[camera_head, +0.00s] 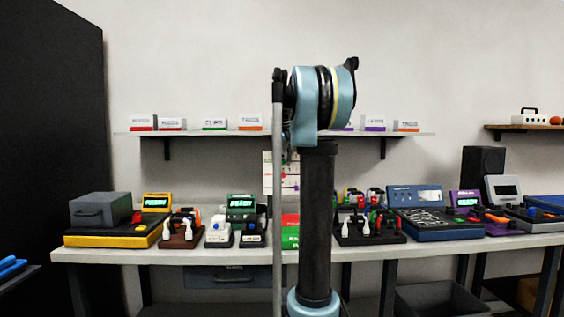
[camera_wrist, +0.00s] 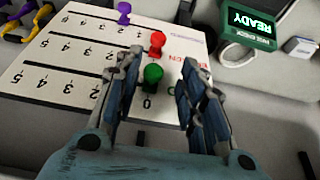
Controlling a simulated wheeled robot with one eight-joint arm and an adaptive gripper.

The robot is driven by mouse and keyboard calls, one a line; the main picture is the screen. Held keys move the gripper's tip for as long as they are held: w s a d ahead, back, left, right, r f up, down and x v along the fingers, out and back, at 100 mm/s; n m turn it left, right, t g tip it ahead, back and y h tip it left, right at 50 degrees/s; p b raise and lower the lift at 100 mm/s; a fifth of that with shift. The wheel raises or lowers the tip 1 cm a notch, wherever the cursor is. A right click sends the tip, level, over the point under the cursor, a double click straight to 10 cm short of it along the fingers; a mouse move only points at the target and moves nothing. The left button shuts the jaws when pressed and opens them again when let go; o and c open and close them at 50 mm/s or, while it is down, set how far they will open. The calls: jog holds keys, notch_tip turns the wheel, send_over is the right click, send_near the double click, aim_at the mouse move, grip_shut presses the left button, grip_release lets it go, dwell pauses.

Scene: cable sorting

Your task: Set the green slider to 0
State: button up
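The green slider knob (camera_wrist: 152,75) stands on a white slider board (camera_wrist: 60,62) in the wrist view. Its base is close to the printed 0 at the end of its row; whether it sits exactly on 0 I cannot tell. My gripper (camera_wrist: 157,72) is open, one finger on each side of the green knob, with gaps visible between knob and fingers. The red knob (camera_wrist: 157,40) stands just beyond, and the purple knob (camera_wrist: 124,8) farther off. In the head view, the board (camera_head: 268,170) is partly hidden behind my arm.
A green READY display (camera_wrist: 250,22) stands right of the board in the wrist view. Cables (camera_wrist: 28,20) lie at upper left. In the head view, the bench (camera_head: 110,256) is crowded with devices, under a shelf (camera_head: 190,133) of labelled cards.

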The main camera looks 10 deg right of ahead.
jog(key=shift+d, duration=0.1)
jog(key=v, duration=1.2)
jog(key=shift+f, duration=0.1)
jog(key=s+a+f+n+g, duration=0.1)
jog(key=s+a+f, duration=0.2)
jog(key=s+f, duration=1.7)
jog(key=s+a+f+n+g, duration=0.1)
jog(key=s+a+f, duration=0.2)
jog(key=s+f, duration=1.7)
notch_tip(320, 180, down, 8)
jog(key=shift+s+a+f+y, duration=0.1)
jog(key=shift+s+a+y, duration=0.1)
jog(key=shift+a+y, duration=0.1)
jog(key=shift+w+f, duration=0.2)
jog(key=shift+w, duration=0.3)
